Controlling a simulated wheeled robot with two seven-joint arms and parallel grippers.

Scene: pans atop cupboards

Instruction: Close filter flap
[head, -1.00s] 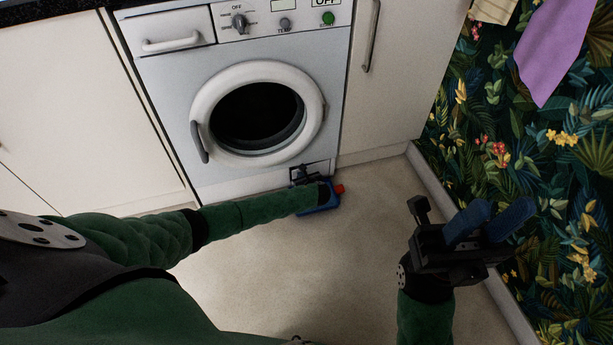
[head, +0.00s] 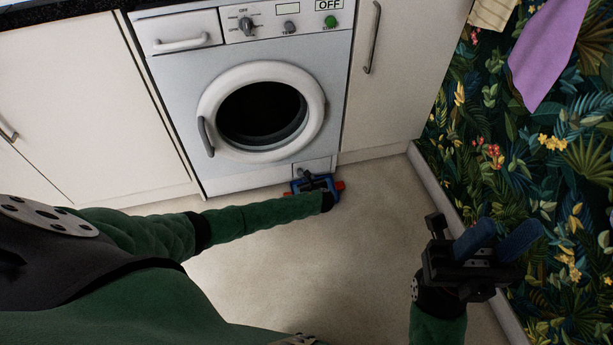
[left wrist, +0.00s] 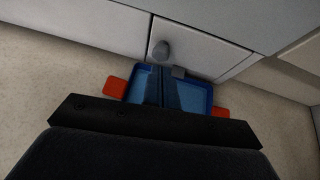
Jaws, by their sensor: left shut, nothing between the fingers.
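The filter flap (head: 318,164) is a small pale panel at the lower right of the washing machine's front. In the left wrist view the flap (left wrist: 200,48) looks flush or nearly flush, with thin dark seams around it; I cannot tell whether it is fully shut. My left gripper (head: 306,174) is low at the flap, shut and empty. In the left wrist view its fingertips (left wrist: 161,49) lie over the flap's left part; I cannot tell whether they touch. My right gripper (head: 508,228) is open and empty, at the right, away from the machine.
A blue tray (left wrist: 135,82) with red handles lies on the floor in front of the flap, below my left gripper. The washing machine (head: 178,85) stands between white cupboards. A patterned wall (head: 560,160) bounds the right. The middle floor is clear.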

